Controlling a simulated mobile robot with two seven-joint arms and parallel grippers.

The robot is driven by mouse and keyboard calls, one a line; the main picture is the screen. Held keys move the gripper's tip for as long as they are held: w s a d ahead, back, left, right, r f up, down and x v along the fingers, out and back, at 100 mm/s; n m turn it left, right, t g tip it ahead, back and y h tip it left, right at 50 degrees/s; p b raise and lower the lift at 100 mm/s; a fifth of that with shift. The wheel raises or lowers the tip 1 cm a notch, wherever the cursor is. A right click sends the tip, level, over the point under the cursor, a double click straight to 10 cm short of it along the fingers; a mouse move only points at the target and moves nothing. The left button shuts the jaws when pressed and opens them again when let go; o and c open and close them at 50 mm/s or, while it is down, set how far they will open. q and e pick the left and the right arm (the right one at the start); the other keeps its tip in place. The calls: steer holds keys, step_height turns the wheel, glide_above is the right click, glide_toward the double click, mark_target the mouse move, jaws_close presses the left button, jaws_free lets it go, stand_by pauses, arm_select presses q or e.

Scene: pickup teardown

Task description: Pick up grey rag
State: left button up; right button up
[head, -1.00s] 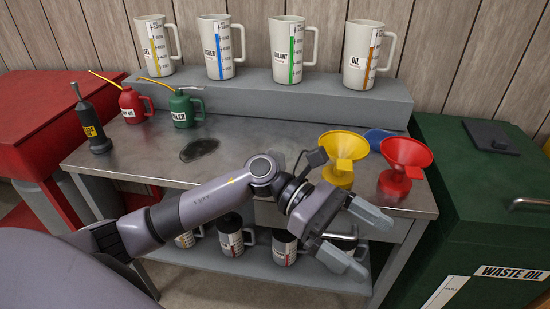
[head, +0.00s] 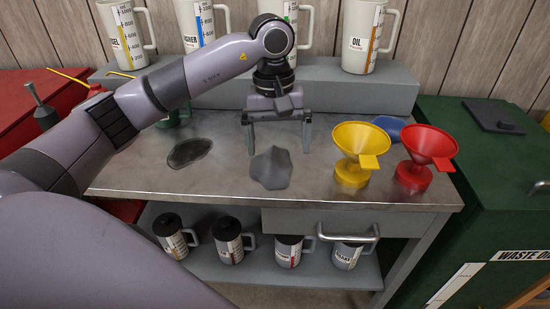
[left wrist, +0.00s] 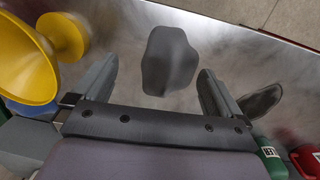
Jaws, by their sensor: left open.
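I cannot tell the exact height of the fingertips over the bench. My right gripper is in neither view.
A yellow funnel (head: 357,151) and a red funnel (head: 425,154) stand to the right of the rag. A dark stain (head: 189,152) lies to the left. A grey shelf (head: 345,92) with measuring jugs is behind. A drawer handle (head: 347,234) juts out below the bench front.

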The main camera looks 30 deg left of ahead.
mark_target(272, 154)
arm_select(q)
steer(key=shift+w+a+r+y, duration=0.2)
steer(key=shift+a+r+y, duration=0.05)
steer(key=shift+a, duration=0.3)
steer(key=shift+w+a+r+y, duration=0.15)
steer(key=shift+a+r+y, duration=0.1)
steer(key=shift+a, duration=0.3)
steer(key=shift+a+f, duration=0.1)
steer(key=shift+f, duration=0.2)
steer(key=shift+w+f+p, duration=0.15)
steer(key=shift+f+p, duration=0.15)
steer(key=shift+f, duration=2.9)
steer(key=c, duration=0.8)
